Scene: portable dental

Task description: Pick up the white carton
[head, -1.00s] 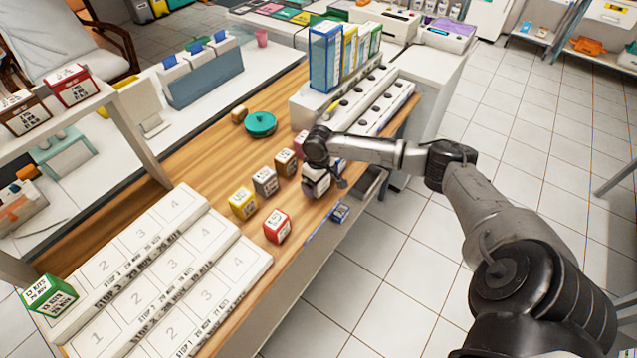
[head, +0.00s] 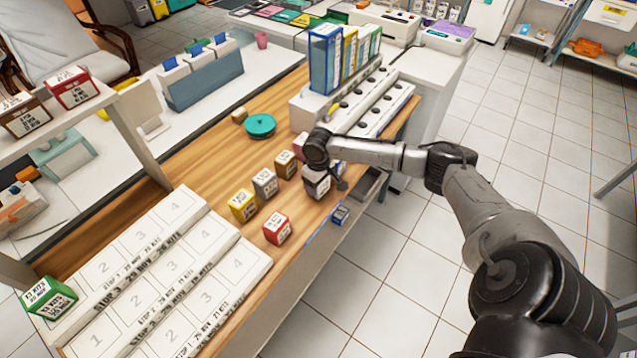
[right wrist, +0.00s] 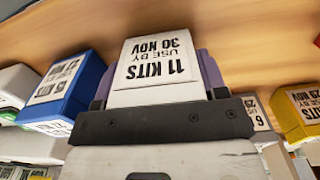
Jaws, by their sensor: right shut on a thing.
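The white carton (head: 316,187) is on the wooden counter's right side in the head view, partly hidden by my right gripper (head: 322,172). In the right wrist view the white carton (right wrist: 155,70) shows a label reading "11 KITS USE BY 30 NOV". My right gripper (right wrist: 153,85) is shut on it, with purple-grey fingers on both sides. I cannot tell whether the carton touches the counter. My left gripper is not in view.
A numbered white rack (head: 150,270) lies left. A teal round object (head: 260,125) sits behind.

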